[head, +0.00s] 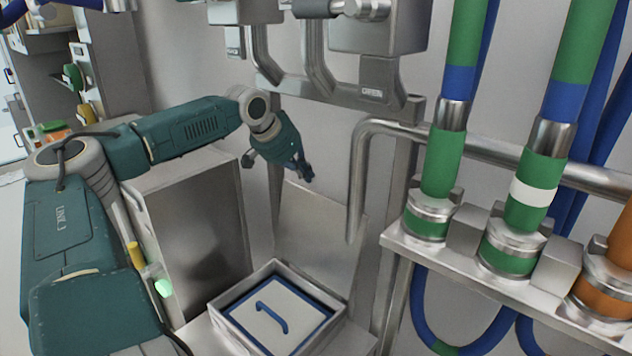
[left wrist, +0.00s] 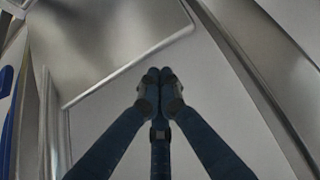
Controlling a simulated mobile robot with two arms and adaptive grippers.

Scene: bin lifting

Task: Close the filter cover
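The filter box (head: 224,324) is an open square metal box at the bottom centre of the head view. Inside it lies a white filter with a blue rim and a blue handle (head: 271,317). The filter cover (head: 318,232) is a grey flat panel standing raised behind the box. My left gripper (head: 304,172) is just above the cover's top edge; I cannot tell whether it touches it. In the left wrist view the dark fingers (left wrist: 160,78) are brought together at their tips, with nothing visible between them. My right gripper is in neither view.
A metal cabinet (head: 205,235) stands left of the box. A bent metal pipe (head: 357,190) runs close to the right of the cover. A rack (head: 450,262) with green, blue and orange hoses stands at the right. Metal brackets (head: 380,98) hang above.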

